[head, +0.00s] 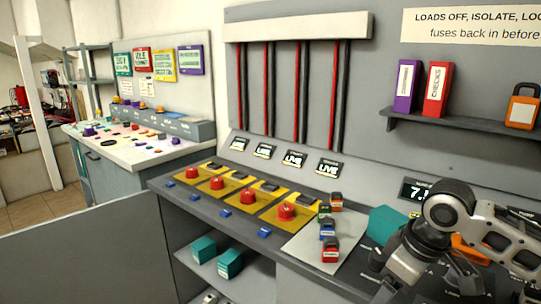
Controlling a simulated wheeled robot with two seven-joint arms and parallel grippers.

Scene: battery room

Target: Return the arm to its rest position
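My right arm (485,222) comes in from the right edge and bends down over the right end of the grey bench (160,184). My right gripper (388,288) seems to be at the low end of this arm, near the bottom edge. Its fingers are dark and partly hidden, so I cannot tell whether they are open or shut. My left arm and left gripper are not in view.
Red rotary switches (286,211) on yellow plates line the bench. Small coloured padlocks (330,250) stand on a pale mat (308,250). A teal block (386,224) is beside my arm. A shelf (460,124) holds binders and an orange padlock (522,106).

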